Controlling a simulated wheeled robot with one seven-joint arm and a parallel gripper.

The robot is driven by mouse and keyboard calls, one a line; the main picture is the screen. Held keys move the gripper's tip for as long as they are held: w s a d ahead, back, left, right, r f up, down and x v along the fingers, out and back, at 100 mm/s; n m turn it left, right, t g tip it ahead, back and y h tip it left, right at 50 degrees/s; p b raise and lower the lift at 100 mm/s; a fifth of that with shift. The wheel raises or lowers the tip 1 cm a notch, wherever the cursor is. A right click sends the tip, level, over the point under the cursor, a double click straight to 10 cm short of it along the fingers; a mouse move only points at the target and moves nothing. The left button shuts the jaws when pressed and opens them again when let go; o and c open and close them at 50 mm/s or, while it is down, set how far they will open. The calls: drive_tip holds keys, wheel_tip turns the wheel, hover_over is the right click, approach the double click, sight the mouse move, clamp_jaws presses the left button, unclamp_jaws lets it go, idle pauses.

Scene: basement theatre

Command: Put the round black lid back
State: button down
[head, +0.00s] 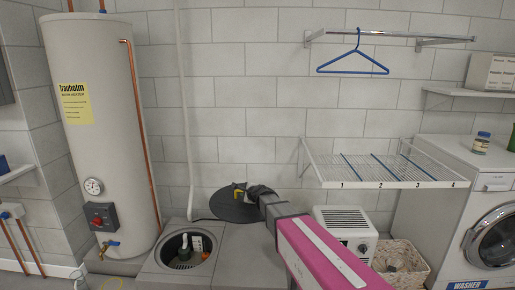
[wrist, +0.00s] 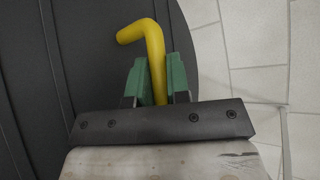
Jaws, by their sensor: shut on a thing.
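The round black lid (head: 232,208) is by the back wall, behind and right of the round opening (head: 163,258) in the grey floor slab. My gripper (head: 240,190) is at the lid's yellow handle. In the wrist view my green fingers (wrist: 158,75) are shut on the bent yellow handle (wrist: 152,40), with the ribbed black lid (wrist: 75,50) behind it. I cannot tell whether the lid touches the floor or wall. My arm hides part of the area right of the lid.
A white water heater (head: 100,150) with copper pipes stands left of the opening. A thin white pipe (head: 186,120) rises behind the opening. A white heater unit (head: 347,225), a wicker basket (head: 400,275) and a wire shelf (head: 380,165) are at right. The slab between opening and lid looks clear.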

drive_tip(key=d+r+m+h, duration=0.2)
drive_tip(key=d+r, duration=0.6)
drive_tip(key=r, duration=0.4)
drive_tip(key=s+d+r+m+t+h, duration=0.1)
drive_tip(key=d+r+m+h, duration=0.1)
drive_tip(key=d+r, duration=0.7)
drive_tip(key=s+d+r+m+t+h, duration=0.1)
drive_tip(key=d+r+m+h, duration=0.1)
drive_tip(key=d+r, duration=0.6)
wheel_tip(320, 180, up, 7)
drive_tip(key=shift+d+f+h, duration=0.1)
drive_tip(key=shift+d+h, duration=0.25)
drive_tip(key=shift+h, duration=0.15)
drive_tip(key=shift+a, duration=0.15)
